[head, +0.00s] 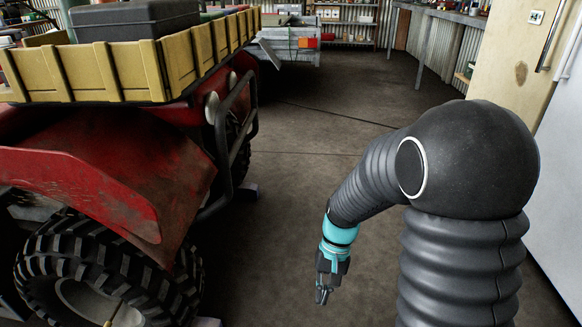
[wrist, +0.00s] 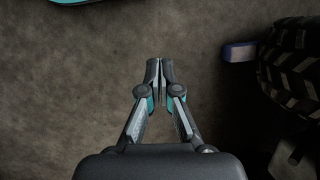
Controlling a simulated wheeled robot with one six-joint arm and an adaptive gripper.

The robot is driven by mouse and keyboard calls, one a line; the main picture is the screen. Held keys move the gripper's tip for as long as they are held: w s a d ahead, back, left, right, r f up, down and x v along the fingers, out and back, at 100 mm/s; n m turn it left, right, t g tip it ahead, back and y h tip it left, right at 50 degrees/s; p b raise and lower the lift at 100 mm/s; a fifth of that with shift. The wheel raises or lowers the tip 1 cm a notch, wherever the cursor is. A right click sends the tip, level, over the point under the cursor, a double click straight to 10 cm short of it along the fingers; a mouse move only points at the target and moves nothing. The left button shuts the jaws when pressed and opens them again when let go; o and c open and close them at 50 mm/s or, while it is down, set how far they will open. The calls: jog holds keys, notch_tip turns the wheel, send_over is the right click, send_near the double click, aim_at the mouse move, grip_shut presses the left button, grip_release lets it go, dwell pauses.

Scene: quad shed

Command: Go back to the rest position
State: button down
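My gripper (head: 323,294) hangs low over the floor at the end of my arm, to the right of the red quad (head: 110,170). In the wrist view my gripper (wrist: 160,70) points at bare floor, its two fingertips together with only a thin line between them. Nothing shows between the fingers. The quad's black tyre (wrist: 303,68) is to the right in the wrist view, apart from the fingers.
A wooden-sided rack (head: 120,75) with a dark case (head: 133,20) tops the quad. A blue block (wrist: 239,52) lies by the tyre. A trailer (head: 290,45) and shelves (head: 348,20) stand behind. A pale cabinet (head: 515,55) stands at right. The middle floor (head: 320,120) is clear.

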jog(key=s+d+r+t+p, duration=0.1)
jog(key=s+d+r+t, duration=0.1)
jog(key=r, duration=0.6)
jog(key=s+d+r+t+h+p, duration=0.1)
jog(key=s+d+r+t, duration=0.2)
jog(key=s+r, duration=0.3)
jog(key=s+d+r+n+t+h+p, duration=0.1)
jog(key=s+d+r+t, duration=0.2)
jog(key=r, duration=0.8)
jog(key=shift+s+d+t+p, duration=0.15)
jog(key=shift+s+t+p, duration=0.2)
jog(key=shift+s+t, duration=0.25)
jog(key=shift+s, duration=0.1)
